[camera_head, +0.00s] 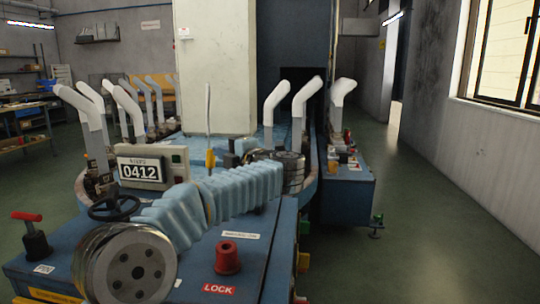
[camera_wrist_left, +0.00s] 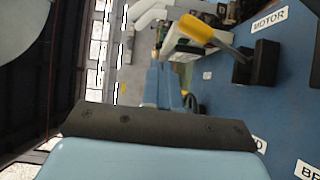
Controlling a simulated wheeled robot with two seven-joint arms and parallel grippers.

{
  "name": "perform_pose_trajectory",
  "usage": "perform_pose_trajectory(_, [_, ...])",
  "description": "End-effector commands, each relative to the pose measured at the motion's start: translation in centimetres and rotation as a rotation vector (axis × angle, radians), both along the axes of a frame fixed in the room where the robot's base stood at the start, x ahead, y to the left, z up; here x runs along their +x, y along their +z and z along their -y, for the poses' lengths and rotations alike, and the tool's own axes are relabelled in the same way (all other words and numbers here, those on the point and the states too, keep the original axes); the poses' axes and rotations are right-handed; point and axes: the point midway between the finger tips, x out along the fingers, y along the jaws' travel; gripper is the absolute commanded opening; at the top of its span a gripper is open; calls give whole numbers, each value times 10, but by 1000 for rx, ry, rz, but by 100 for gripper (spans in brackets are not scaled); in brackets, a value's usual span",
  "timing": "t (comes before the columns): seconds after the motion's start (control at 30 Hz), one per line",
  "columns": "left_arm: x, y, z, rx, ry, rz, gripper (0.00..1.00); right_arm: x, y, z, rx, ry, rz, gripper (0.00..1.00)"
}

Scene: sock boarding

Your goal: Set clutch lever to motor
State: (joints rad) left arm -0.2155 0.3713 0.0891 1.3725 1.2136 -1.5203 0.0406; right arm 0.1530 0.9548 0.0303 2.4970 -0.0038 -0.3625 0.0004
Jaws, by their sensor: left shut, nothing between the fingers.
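The clutch lever (camera_wrist_left: 208,33) shows in the left wrist view as a grey shaft with a yellow handle. It comes out of a black block on a blue panel, and its handle points up and to the left. A MOTOR label (camera_wrist_left: 270,19) is above the block. Another label (camera_wrist_left: 258,144), cut off and ending in D, is below it. I cannot pick the lever out for sure in the head view. My left gripper (camera_head: 240,152) is shut and empty beyond the light blue sleeve of my arm. Its dark edge crosses the wrist view, apart from the lever. My right gripper is not seen.
A blue bench carries a red knob (camera_head: 228,257) near a LOCK label (camera_head: 218,289), a black handwheel (camera_head: 115,207) and a counter (camera_head: 140,170) reading 0412. A red-handled lever (camera_head: 28,217) is at left. White sock forms (camera_head: 276,98) stand around. Floor at right is clear.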

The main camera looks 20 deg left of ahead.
Motion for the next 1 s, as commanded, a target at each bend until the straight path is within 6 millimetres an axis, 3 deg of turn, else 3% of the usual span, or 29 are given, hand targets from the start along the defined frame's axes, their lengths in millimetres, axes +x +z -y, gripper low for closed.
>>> perform_pose_trajectory(0.4, [-35, 20, 92, 0, -4, 2, 0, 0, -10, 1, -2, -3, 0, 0])
perform_pose_trajectory(0.6, [-48, 29, 126, 0, -4, 1, 0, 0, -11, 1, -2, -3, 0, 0])
perform_pose_trajectory(0.8, [-55, 32, 141, 0, 0, 1, 0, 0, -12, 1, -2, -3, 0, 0])
perform_pose_trajectory(1.0, [-56, 33, 143, 0, 1, 0, 0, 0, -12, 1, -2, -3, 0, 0])
